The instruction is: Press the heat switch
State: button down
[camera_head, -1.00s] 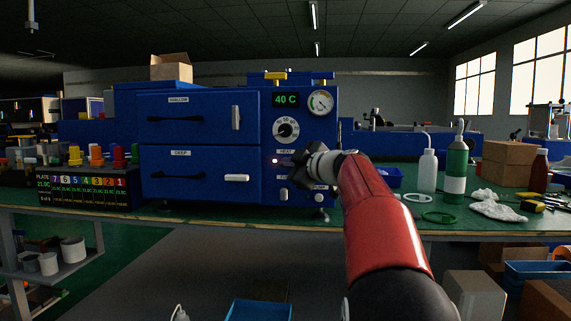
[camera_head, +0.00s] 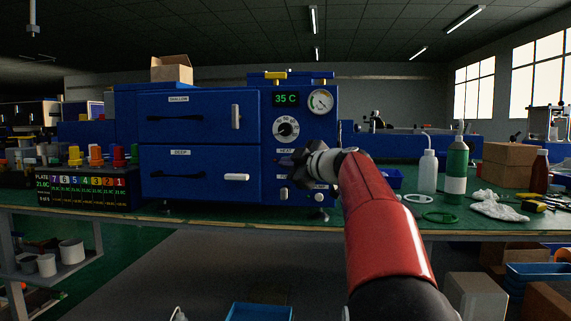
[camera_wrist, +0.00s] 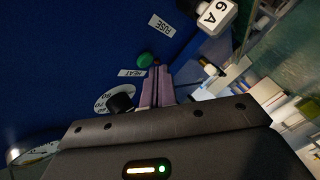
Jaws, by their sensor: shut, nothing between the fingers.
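The blue oven (camera_head: 210,105) stands on the bench with a control panel at its right. Its display (camera_head: 286,99) reads 35 C. The HEAT label (camera_wrist: 131,73) shows in the wrist view, with a round green button (camera_wrist: 146,60), apparently the heat switch, beside it. My gripper (camera_wrist: 157,72) is shut and empty, its tips very close to the green button; contact cannot be told. In the head view my gripper (camera_head: 287,161) is in front of the lower panel and hides part of it.
A black dial knob (camera_head: 286,129) and a round gauge (camera_head: 320,101) are above my gripper.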

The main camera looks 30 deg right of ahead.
jog(key=s+a+b, duration=0.3)
jog(key=s+b, duration=0.2)
jog(key=shift+a+b, duration=0.2)
jog(key=shift+b, duration=0.15)
dwell(0.4)
